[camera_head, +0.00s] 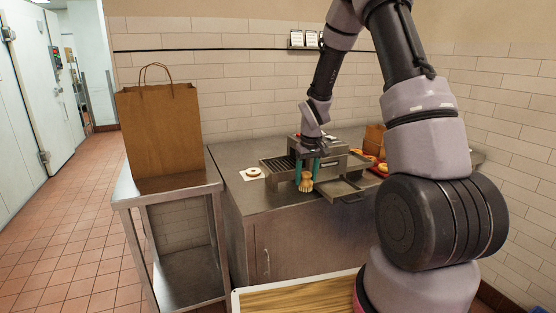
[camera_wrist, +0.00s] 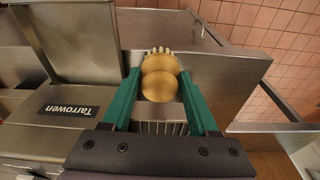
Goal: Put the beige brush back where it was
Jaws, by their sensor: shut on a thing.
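The beige brush (camera_head: 306,184) is held between the teal fingers of my gripper (camera_head: 308,166) at the front left of the steel machine. In the wrist view the brush (camera_wrist: 160,86) shows a rounded wooden body with pale bristles at its far end. The fingers of my gripper (camera_wrist: 160,76) lie one on each side of it and are shut on it. I cannot tell whether the brush touches the surface below.
The steel machine (camera_head: 338,161) has a slotted grate (camera_head: 277,163) and a tray (camera_head: 340,190) jutting out in front. A bagel (camera_head: 253,171) lies on paper at the counter's left. A brown paper bag (camera_head: 160,130) stands on the side table (camera_head: 160,189).

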